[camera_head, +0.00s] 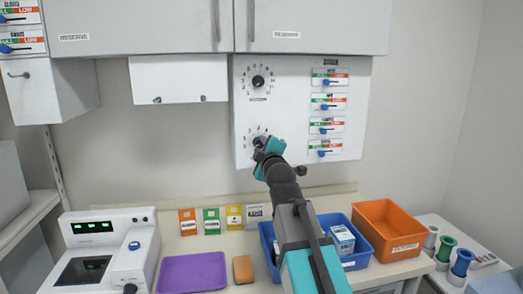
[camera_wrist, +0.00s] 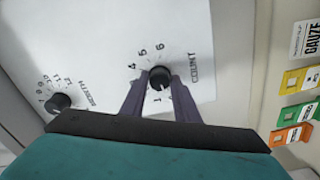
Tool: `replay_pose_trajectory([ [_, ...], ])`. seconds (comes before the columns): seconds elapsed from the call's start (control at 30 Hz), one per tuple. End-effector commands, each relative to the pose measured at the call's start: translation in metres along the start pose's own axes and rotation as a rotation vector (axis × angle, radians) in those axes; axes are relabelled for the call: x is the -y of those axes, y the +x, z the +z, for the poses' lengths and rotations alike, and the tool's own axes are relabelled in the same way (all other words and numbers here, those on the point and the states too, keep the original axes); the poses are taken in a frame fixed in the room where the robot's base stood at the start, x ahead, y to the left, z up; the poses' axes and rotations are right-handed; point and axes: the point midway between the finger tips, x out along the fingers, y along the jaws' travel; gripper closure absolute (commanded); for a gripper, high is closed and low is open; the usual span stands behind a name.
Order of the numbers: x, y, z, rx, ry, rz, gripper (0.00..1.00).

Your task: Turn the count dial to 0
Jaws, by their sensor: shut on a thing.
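The count dial (camera_wrist: 160,73) is a round black knob on a white panel, with the word COUNT and printed numbers around it in the wrist view. The 1, 4, 5 and 6 can be read there. A pale mark shows on the knob's lower side, roughly toward the 1, but it is too small to be sure. My gripper (camera_wrist: 160,83) is shut on the knob, one dark finger on each side. In the head view my gripper (camera_head: 263,147) reaches up to the panel's lower left and hides most of the dial and its numbers.
The month dial (camera_head: 258,82) sits above on the same panel (camera_head: 290,115). Several blue-knobbed sliders (camera_head: 327,105) are at its right. Below on the counter are a blue bin (camera_head: 362,262), an orange bin (camera_head: 393,228), a purple tray (camera_head: 192,272) and a white device (camera_head: 110,225).

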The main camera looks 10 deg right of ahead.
Motion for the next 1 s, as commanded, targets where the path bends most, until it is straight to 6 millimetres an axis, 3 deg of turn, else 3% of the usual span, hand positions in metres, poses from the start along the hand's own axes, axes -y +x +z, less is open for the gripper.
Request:
replay_pose_trajectory([
  [0.63,-0.0002,0.0000,-0.0012,-0.002,-0.066,0.000,0.94],
  [0.67,-0.0002,0.0000,-0.0012,-0.002,-0.066,0.000,0.67],
  [0.73,-0.0001,0.0000,-0.0011,-0.001,-0.066,0.000,0.55],
  [1.0,-0.0001,-0.0001,-0.0005,-0.001,-0.065,0.000,0.53],
])
